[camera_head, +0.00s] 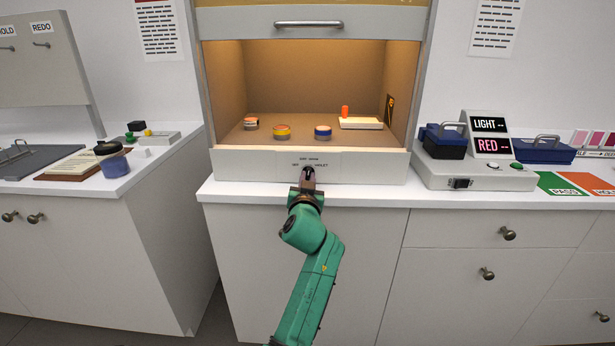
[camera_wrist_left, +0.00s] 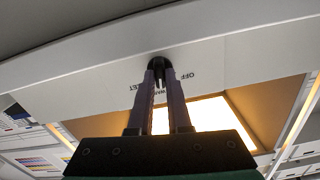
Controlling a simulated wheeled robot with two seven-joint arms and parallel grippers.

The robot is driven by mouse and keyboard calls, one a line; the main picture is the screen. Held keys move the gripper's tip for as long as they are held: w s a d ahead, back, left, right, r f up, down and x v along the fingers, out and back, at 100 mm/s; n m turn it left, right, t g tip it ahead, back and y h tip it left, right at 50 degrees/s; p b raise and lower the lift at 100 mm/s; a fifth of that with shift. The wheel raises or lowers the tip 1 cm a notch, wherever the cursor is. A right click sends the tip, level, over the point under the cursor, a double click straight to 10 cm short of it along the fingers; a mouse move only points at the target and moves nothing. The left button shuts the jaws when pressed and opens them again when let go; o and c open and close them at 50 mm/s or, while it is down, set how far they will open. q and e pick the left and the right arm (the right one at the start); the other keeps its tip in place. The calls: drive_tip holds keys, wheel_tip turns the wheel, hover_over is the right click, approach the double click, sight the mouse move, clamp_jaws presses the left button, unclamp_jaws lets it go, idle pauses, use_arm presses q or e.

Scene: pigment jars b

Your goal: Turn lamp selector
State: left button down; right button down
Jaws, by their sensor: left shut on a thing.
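The lamp selector is a small dark knob (camera_wrist_left: 160,62) on the pale front panel (camera_head: 370,166) of the lit booth. Lettering around it reads OFF at the left and what looks like VIOLET at the right, with smaller words above. My left gripper (camera_head: 308,174) reaches up to the panel, its fingers shut on the knob. In the left wrist view, the two fingertips (camera_wrist_left: 160,70) close on the knob and the lettering shows upside down. The fingers cover much of the knob, so I cannot tell which label it points at. My right gripper is not in view.
Inside the booth stand several small jars, such as a yellow-banded one (camera_head: 282,132), and a white slab (camera_head: 361,123) with an orange piece. A light box (camera_head: 470,176) reading LIGHT and RED stands on the right counter. A blue jar (camera_head: 113,165) stands on the left counter.

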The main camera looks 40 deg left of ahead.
use_arm(q)
drive_tip(key=shift+m+p, duration=0.3)
drive_tip(key=shift+m, duration=0.7)
drive_tip(key=shift+r, duration=0.1)
drive_tip(key=c, duration=1.1)
unclamp_jaws()
drive_tip(key=shift+o, duration=1.2)
drive_tip(key=shift+w+a, duration=0.1)
drive_tip(key=shift+f, duration=0.2)
